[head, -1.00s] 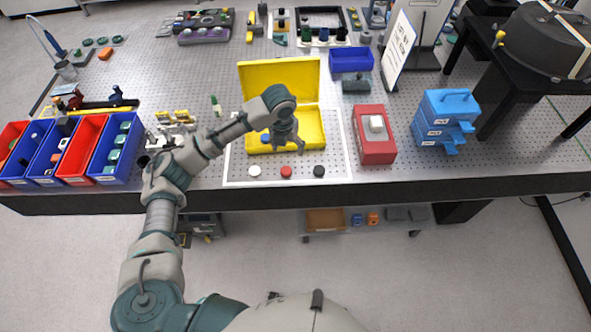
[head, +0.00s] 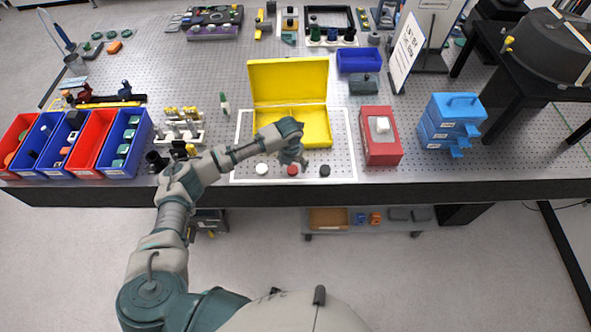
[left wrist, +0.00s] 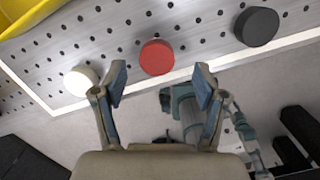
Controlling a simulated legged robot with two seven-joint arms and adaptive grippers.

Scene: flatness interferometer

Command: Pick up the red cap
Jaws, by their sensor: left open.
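The red cap (head: 292,170) lies on the perforated table inside a white outline, between a white cap (head: 262,169) and a black cap (head: 325,170). In the left wrist view the red cap (left wrist: 157,57) shows whole, a little beyond the fingertips and roughly midway between them. My left gripper (head: 291,160) is open and empty, just above the red cap in the head view. Its two spread fingers (left wrist: 160,80) show in the left wrist view. The white cap (left wrist: 80,80) is close to one fingertip there. The right gripper is not in view.
An open yellow case (head: 290,68) stands right behind the caps. A red box with a white button (head: 381,150) and blue stacked drawers (head: 450,122) stand to the right. Red and blue bins (head: 75,150) stand to the left. The table's front edge is close to the caps.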

